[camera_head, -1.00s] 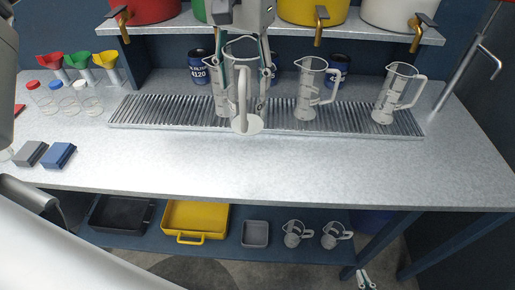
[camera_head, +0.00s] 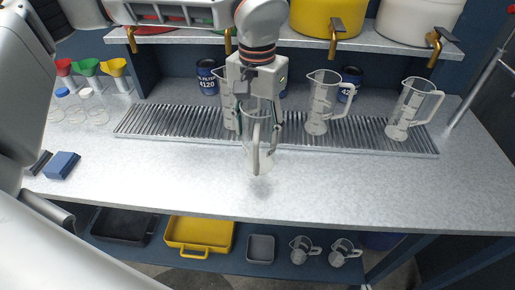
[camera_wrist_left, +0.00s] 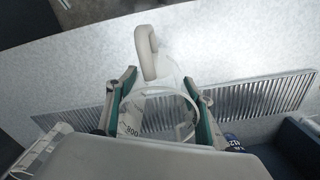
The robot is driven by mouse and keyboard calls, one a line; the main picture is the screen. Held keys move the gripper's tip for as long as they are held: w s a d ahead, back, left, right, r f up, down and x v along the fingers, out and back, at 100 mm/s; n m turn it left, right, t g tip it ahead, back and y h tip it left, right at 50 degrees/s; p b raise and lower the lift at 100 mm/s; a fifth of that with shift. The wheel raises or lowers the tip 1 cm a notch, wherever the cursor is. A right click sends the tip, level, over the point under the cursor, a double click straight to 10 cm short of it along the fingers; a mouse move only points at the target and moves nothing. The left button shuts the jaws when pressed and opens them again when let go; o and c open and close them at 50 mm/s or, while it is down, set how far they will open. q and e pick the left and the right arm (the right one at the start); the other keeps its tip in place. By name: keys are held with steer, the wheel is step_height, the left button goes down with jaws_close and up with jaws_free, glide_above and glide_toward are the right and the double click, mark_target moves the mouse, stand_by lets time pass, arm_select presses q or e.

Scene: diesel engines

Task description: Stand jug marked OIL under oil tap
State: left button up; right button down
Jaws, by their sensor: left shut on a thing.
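A clear measuring jug (camera_head: 250,155), handle facing me, is upright or nearly so at the front edge of the slotted drip tray (camera_head: 185,122). My left gripper (camera_head: 262,122) is shut around its upper part; the left wrist view shows the fingers on both sides of the jug (camera_wrist_left: 160,112). I cannot tell whether its base touches the bench, and no OIL mark is legible. Brass taps hang from the yellow pot (camera_head: 336,32) and white pot (camera_head: 436,40) on the shelf; which is the oil tap is not readable. My right gripper (camera_head: 367,287) barely shows at the bottom edge.
Two clear jugs (camera_head: 321,103) (camera_head: 410,110) stand on the tray at right, another (camera_head: 229,112) just behind the held jug. Blue cans (camera_head: 208,78) stand behind. Bench front (camera_head: 340,185) is clear. Yellow and black trays (camera_head: 200,232) (camera_head: 122,225) sit below.

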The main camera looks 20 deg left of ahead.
arm_select(q)
steer(key=shift+f, duration=3.15)
steer(key=o, duration=1.1)
steer(key=shift+f, duration=0.15)
steer(key=shift+o, duration=0.2)
